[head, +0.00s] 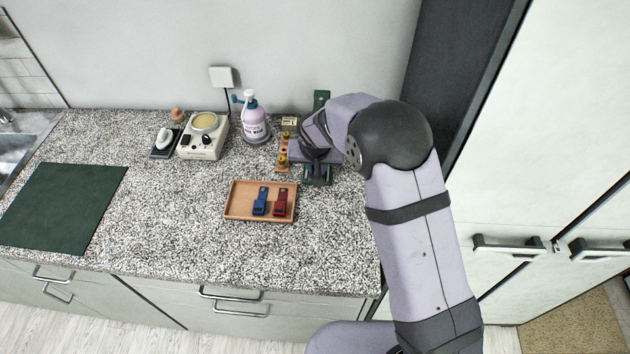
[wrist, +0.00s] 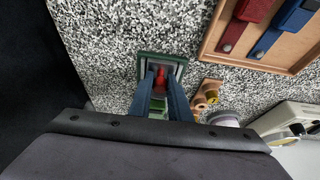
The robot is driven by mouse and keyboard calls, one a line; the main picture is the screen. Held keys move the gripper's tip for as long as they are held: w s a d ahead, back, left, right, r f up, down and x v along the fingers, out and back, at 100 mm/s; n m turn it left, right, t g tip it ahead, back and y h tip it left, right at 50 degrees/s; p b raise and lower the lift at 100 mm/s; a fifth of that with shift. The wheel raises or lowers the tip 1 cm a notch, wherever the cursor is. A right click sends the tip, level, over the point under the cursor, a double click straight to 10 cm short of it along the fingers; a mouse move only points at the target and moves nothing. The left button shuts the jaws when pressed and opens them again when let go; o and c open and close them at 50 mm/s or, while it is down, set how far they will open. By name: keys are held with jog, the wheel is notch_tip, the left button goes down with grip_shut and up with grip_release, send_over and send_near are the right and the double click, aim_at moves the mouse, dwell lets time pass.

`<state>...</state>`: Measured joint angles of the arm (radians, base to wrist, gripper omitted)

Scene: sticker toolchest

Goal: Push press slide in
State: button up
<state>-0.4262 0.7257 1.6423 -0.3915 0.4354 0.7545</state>
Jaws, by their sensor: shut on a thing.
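The green press (head: 321,99) stands at the back right of the counter, mostly hidden behind my arm in the head view. In the wrist view its green frame (wrist: 178,58) surrounds a grey recess. My gripper (wrist: 160,84) reaches down into this frame, with its two dark blue fingers on either side of a red knob (wrist: 160,74). The fingers are shut on the red knob. In the head view my gripper (head: 318,174) is over the front of the press. How far the slide sits in cannot be told.
A wooden tray (head: 232,214) with a blue and a red tool lies in front. A small wooden rack (head: 282,161) stands close to the left of the press. A pump bottle (head: 255,122) and a cream device (head: 203,142) stand farther left. The front counter is clear.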

jog(key=shift+w+p, duration=0.45)
jog(key=shift+w, duration=1.15)
jog(key=shift+w+r, duration=0.1)
jog(key=o, duration=0.7)
jog(key=shift+o, duration=0.2)
jog(key=shift+r+p, duration=1.85)
jog(key=shift+r, duration=1.1)
